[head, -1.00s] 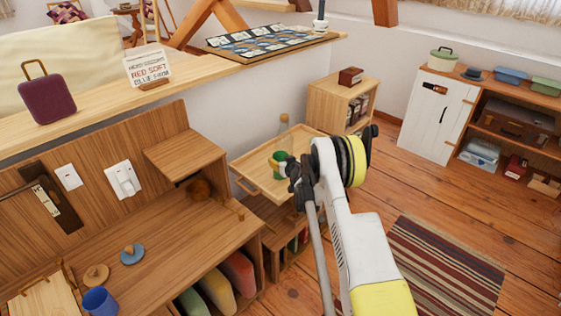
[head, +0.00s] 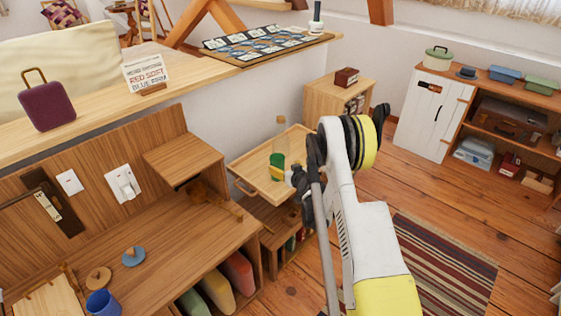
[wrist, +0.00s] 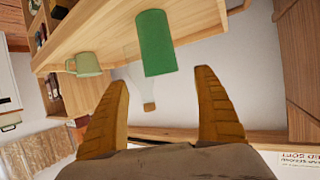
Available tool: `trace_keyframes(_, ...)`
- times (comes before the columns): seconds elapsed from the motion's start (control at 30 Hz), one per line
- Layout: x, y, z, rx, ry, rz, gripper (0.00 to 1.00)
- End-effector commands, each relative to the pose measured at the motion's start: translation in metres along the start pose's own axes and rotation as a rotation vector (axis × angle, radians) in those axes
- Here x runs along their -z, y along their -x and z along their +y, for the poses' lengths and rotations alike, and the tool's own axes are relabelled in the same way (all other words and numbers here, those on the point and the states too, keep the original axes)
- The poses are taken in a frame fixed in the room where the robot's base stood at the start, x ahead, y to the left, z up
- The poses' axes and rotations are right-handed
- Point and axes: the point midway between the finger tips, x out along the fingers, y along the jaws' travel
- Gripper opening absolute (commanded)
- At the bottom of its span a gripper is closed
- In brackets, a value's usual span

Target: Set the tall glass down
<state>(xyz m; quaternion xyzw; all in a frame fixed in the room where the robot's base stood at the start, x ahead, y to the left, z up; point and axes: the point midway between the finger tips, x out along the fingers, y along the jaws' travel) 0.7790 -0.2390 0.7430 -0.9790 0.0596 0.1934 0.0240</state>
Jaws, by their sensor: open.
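A tall green glass (head: 277,159) stands on the light wooden tray (head: 249,180) in the middle of the head view. In the wrist view, which shows the scene upside down, the green glass (wrist: 155,42) stands on the tray (wrist: 205,22), ahead of the fingertips. My gripper (wrist: 162,80) is open, with its two tan fingers apart and nothing between them. In the head view my gripper (head: 279,172) is just to the near right of the glass and covers its lower part.
A clear bottle with a tan top (head: 281,128) stands behind the glass on the tray. A pale green mug (wrist: 87,64) is beside the glass in the wrist view. A wooden desk (head: 185,235) lies to the left; a low cabinet (head: 322,105) stands behind.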

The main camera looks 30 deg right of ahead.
Motion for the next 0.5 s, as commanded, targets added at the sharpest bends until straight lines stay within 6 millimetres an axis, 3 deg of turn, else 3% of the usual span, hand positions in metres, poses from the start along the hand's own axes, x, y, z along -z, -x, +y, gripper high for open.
trace_keyframes(0.17,0.001,0.021,-0.001,0.001,0.000,-0.001,0.80)
trace_keyframes(0.27,0.013,0.028,-0.007,0.009,0.001,-0.010,0.80)
trace_keyframes(0.37,0.042,0.040,-0.023,0.029,0.005,-0.037,0.80)
trace_keyframes(0.5,0.098,0.077,-0.061,0.069,0.014,-0.101,0.80)
